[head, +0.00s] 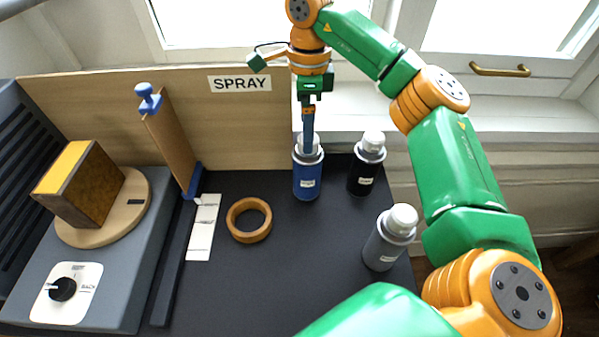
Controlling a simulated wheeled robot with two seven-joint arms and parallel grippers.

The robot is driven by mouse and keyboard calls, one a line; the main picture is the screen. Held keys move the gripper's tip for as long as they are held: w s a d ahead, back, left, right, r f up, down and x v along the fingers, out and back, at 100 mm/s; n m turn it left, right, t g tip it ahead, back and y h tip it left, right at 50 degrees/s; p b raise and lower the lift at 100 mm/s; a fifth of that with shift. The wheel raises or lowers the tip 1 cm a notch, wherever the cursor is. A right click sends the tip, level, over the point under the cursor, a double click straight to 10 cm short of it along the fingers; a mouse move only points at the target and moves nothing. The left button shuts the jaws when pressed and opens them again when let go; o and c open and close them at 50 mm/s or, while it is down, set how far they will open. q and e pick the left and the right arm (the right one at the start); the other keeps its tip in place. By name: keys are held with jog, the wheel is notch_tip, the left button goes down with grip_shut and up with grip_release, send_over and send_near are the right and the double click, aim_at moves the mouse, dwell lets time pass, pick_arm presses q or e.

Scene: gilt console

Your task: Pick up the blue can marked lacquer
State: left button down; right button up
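The blue can (307,182) stands upright at the back of the dark work surface, below the SPRAY sign. It has a grey shoulder, a pale cap and a small white label too small to read. My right arm reaches in from the right, and my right gripper (308,148) points down at the can's top. Its fingers are seen edge-on and overlap the cap, hiding part of it. I cannot tell whether they are closed on it. My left gripper is not in view.
A black can (364,174) stands close to the right of the blue can. A grey can (387,243) stands nearer the front right. A wooden ring (249,220) and white strip (203,228) lie to the left. The SPRAY board (226,135) rises behind.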

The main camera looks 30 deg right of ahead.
aim_at(307, 162)
jog(key=f, duration=0.1)
jog(key=f+b, duration=0.2)
jog(key=shift+s, duration=0.25)
jog(key=shift+f+b, duration=0.4)
notch_tip(307, 162, down, 7)
jog(key=shift+d+r+p, duration=0.15)
jog(key=shift+p, duration=0.9)
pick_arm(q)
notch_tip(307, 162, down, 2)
pick_arm(e)
grip_shut()
